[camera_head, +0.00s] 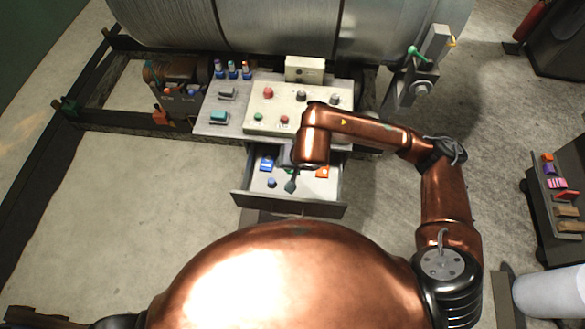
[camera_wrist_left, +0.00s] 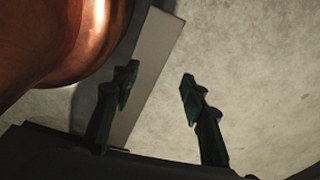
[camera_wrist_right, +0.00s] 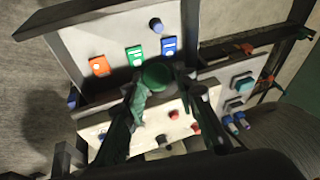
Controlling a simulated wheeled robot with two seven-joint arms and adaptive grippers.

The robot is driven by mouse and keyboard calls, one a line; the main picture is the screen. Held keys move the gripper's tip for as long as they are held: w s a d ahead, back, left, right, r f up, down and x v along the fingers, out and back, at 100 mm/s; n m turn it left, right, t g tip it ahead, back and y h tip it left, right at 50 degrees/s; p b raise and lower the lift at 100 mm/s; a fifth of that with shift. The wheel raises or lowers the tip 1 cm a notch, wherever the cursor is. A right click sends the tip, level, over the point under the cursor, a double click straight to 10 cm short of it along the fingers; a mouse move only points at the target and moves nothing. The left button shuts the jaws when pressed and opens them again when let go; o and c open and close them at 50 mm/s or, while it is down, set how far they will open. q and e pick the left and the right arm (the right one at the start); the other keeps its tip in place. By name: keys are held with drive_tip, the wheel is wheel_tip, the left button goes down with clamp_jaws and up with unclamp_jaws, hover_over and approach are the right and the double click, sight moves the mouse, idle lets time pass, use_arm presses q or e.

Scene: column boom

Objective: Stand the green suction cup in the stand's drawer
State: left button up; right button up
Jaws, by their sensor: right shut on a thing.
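The stand's drawer (camera_head: 290,207) is pulled open below the button panel. It also shows in the right wrist view (camera_wrist_right: 112,37), holding an orange, a green and a blue block and a small blue knobbed piece. My right gripper (camera_wrist_right: 159,84) is shut on the green suction cup (camera_wrist_right: 157,74), whose round dark green face shows between the fingers. In the right wrist view the cup overlaps the drawer's inner edge; its height above the drawer cannot be told. In the head view my wrist hides most of the cup. My left gripper (camera_wrist_left: 158,74) is open and empty, above the floor.
The stand's panel (camera_head: 262,124) carries red, green and dark buttons beside the drawer. A large metal cylinder (camera_head: 280,25) lies behind it. A dark cart (camera_head: 553,205) with coloured items stands at the right. The floor left of the drawer is clear.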

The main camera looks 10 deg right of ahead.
drive_tip(key=w+a+f+m+g+b, duration=0.1)
drive_tip(key=w+a+f+m+g, duration=0.25)
drive_tip(key=w+m, duration=0.45)
drive_tip(key=m+t+y, duration=0.3)
drive_tip(key=m+y, duration=0.2)
drive_tip(key=m, duration=1.1)
hover_over(305, 187)
drive_tip(key=d, duration=0.2)
drive_tip(key=f, duration=1.4)
drive_tip(key=f+b, duration=0.1)
drive_tip(key=f, duration=0.7)
drive_tip(key=shift+s+a, duration=0.25)
drive_tip(key=shift+s, duration=0.15)
drive_tip(key=f, duration=0.3)
drive_tip(key=shift+s+d+f, duration=0.25)
drive_tip(key=shift+s+d, duration=0.05)
drive_tip(key=shift+d, duration=0.1)
drive_tip(key=shift+f+n, duration=0.3)
drive_tip(key=shift+f, duration=0.15)
drive_tip(key=o, duration=1.2)
drive_tip(key=shift+c, duration=0.2)
use_arm(q)
drive_tip(key=shift+g, duration=0.3)
drive_tip(key=s+f, duration=0.1)
drive_tip(key=s, duration=0.1)
drive_tip(key=s+f, duration=0.1)
drive_tip(key=s, duration=0.1)
drive_tip(key=shift+a+f, duration=0.2)
